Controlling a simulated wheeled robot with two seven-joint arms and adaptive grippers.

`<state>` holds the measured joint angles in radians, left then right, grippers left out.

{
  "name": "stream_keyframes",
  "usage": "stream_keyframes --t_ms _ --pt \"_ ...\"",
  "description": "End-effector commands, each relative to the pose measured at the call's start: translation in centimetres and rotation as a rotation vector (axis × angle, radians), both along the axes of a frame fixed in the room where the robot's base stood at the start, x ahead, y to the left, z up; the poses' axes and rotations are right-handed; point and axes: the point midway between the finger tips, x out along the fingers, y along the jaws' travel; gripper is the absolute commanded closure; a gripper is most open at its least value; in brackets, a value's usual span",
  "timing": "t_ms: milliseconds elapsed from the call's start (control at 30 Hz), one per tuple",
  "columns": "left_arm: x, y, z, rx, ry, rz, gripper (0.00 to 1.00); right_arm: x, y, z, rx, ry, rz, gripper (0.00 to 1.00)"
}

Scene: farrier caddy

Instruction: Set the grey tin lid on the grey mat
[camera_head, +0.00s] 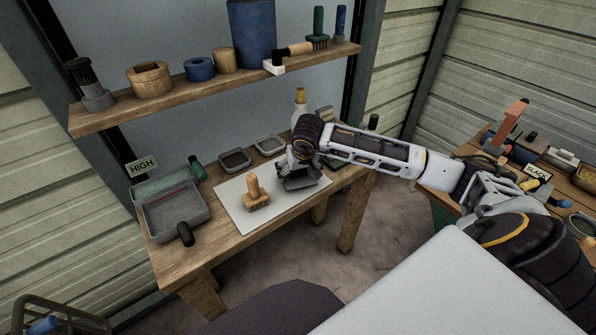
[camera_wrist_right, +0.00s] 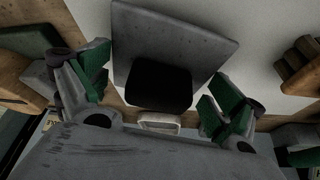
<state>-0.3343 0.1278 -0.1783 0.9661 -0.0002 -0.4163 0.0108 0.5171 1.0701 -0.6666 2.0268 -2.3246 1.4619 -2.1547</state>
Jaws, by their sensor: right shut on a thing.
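The grey tin lid (camera_head: 306,182) is a flat, dark grey square plate. In the right wrist view the lid (camera_wrist_right: 190,38) has a black knob (camera_wrist_right: 158,88) between my fingers. My right gripper (camera_head: 291,169) is shut on the lid and holds it over the right part of the mat. The green-padded fingers of this gripper (camera_wrist_right: 160,95) show on both sides of the knob. The grey mat (camera_head: 232,196) is a pale sheet on the wooden bench. I cannot tell whether the lid touches the mat. My left gripper is not in view.
A wooden brush (camera_head: 256,197) stands on the mat, left of the lid. Two small open tins (camera_head: 236,160) (camera_head: 269,145) sit behind the mat. A grey tray (camera_head: 174,216) is at the left. A bottle (camera_head: 299,103) stands behind my gripper. The mat's front left is clear.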

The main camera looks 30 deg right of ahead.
Motion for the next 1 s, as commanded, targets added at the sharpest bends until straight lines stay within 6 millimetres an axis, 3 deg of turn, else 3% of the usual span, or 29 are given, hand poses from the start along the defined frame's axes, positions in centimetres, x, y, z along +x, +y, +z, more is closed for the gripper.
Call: stream_keyframes --t_ms 767,800,1000 --pt "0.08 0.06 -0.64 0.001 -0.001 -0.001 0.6 0.01 -0.01 -0.72 0.0 0.0 0.0 0.59" --pt "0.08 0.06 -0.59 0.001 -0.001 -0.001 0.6 0.01 0.0 -0.69 0.0 0.0 0.0 0.01" --pt "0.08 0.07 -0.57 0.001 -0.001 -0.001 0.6 0.01 -0.01 -0.66 0.0 0.0 0.0 0.0"
